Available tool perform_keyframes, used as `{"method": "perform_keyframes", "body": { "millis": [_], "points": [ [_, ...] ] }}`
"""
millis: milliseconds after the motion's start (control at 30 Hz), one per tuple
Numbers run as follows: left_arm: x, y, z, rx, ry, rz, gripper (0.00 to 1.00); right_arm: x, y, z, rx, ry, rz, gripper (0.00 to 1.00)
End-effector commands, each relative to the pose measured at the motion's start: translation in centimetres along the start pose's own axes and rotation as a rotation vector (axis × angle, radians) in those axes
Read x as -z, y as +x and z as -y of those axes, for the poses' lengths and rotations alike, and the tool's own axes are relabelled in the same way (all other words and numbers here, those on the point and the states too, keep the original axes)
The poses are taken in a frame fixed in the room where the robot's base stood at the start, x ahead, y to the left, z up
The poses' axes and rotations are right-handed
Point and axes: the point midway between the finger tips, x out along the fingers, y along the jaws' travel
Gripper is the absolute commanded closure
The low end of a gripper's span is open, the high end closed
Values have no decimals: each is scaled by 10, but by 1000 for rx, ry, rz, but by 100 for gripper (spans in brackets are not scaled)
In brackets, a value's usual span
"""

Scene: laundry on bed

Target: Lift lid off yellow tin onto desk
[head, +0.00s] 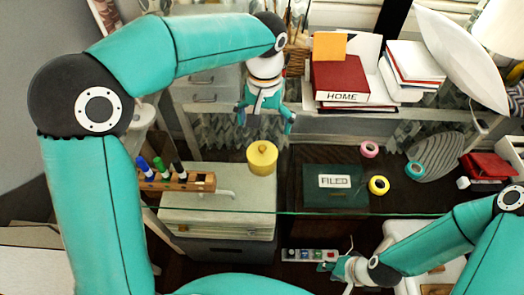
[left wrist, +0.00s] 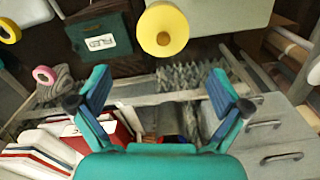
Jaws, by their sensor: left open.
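The yellow tin (head: 262,162) stands upright near the middle of the head view, with its round yellow lid (head: 262,150) and small knob on top. In the left wrist view the lid (left wrist: 163,30) shows from above at the top centre, beyond the fingertips. My left gripper (head: 266,118) is open and empty, behind the tin and apart from it. Its two spread fingers also show in the left wrist view. My right gripper (head: 331,267) is low in the head view, near a power strip; its fingers are too small to read.
The desk has a clear glass top with a green front edge (head: 230,212). A wooden pen holder (head: 180,181) stands left of the tin. A dark green FILED box (head: 335,187) and tape rolls (head: 379,185) lie to the right. Books (head: 340,82) are at the back.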

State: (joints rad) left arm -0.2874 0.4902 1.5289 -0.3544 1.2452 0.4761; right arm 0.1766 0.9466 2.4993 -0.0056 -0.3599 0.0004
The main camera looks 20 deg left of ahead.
Motion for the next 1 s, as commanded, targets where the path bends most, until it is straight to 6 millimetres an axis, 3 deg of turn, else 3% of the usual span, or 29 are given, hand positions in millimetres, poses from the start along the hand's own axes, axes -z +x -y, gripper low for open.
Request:
{"method": "perform_keyframes", "body": {
  "millis": [133, 467, 700, 1000],
  "points": [
    [-1, 28, 2, 2, -2, 4, 0, 0, 1, 0, 0, 0, 0, 60],
    [-1, 52, 3, 1, -4, 2, 0, 0, -1, 0, 0, 0, -1, 60],
    [-2, 86, 6, 2, -4, 5, 0, 0, -6, 2, 0, 0, -1, 60],
    [-2, 96, 6, 0, -4, 0, 0, 0, -6, 2, 0, 0, -1, 60]
  ]
}}
